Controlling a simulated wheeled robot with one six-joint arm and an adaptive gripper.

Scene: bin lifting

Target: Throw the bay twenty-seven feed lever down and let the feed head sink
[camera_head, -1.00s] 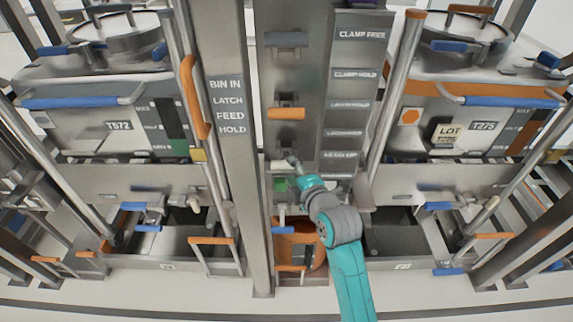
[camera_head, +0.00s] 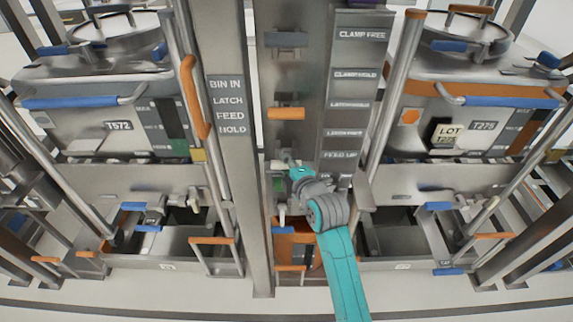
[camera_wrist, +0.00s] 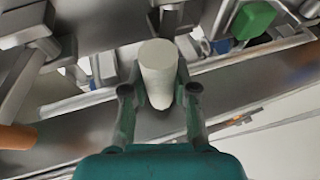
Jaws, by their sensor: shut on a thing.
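My gripper (camera_wrist: 160,100) is shut on a pale cream cylindrical grip (camera_wrist: 158,68) in the wrist view, one finger on each side of it. In the head view my gripper (camera_head: 290,163) is at the lower part of the central steel column, just left of the plate reading FEED UP (camera_head: 340,155). The grip is a lever handle at that height, largely hidden by my gripper there. No bay number is readable, and I cannot make out the feed head.
A green block (camera_wrist: 254,20) is close by at right in the wrist view. Bins stand left (camera_head: 75,125) and right (camera_head: 440,115), with steel posts between.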

